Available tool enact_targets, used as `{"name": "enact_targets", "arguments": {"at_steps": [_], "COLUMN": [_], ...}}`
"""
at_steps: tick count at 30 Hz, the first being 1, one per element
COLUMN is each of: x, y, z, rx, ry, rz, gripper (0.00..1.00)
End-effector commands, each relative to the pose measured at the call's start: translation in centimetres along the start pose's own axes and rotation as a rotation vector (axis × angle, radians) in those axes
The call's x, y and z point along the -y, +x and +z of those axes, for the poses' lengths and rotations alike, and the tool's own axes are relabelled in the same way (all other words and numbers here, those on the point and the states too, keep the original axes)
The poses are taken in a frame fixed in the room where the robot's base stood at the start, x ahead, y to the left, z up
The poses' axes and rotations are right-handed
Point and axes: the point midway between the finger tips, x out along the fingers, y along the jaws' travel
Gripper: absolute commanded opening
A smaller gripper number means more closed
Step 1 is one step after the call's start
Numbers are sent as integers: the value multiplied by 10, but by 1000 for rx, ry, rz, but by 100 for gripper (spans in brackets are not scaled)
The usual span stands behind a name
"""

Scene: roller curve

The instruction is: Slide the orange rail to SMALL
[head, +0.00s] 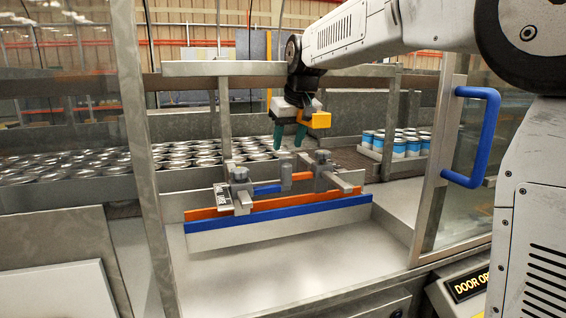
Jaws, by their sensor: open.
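The orange rail (205,213) is a long strip behind a blue rail (280,213), inside the machine's open doorway. Two grey clamp blocks sit over the rails, one at the left (240,182) and one at the right (321,168). A small scale plate (221,195) is beside the left block; its lettering is too small to read, so I cannot tell where SMALL is. My gripper (289,139) hangs above and behind the rails, between the two blocks. Its green fingers point down, are apart and hold nothing. I cannot tell its exact height above the rails.
Many silver can tops (60,168) fill the conveyor at the left. Blue and white cans (400,145) stand at the right. Grey frame posts and a crossbar (225,68) border the opening. A glass door with a blue handle (486,140) stands at the right. The tray before the rails is clear.

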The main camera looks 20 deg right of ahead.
Motion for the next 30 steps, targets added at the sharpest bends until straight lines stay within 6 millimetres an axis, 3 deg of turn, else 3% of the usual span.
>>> {"name": "enact_targets", "arguments": {"at_steps": [13, 25, 26, 30], "x": [1, 1, 1, 1], "y": [64, 74, 74, 74], "z": [0, 0, 0, 0], "rx": [2, 0, 0, 0], "ry": [-1, -1, -1, -1], "rz": [-1, -1, -1, -1], "gripper": [45, 45, 40, 1]}}
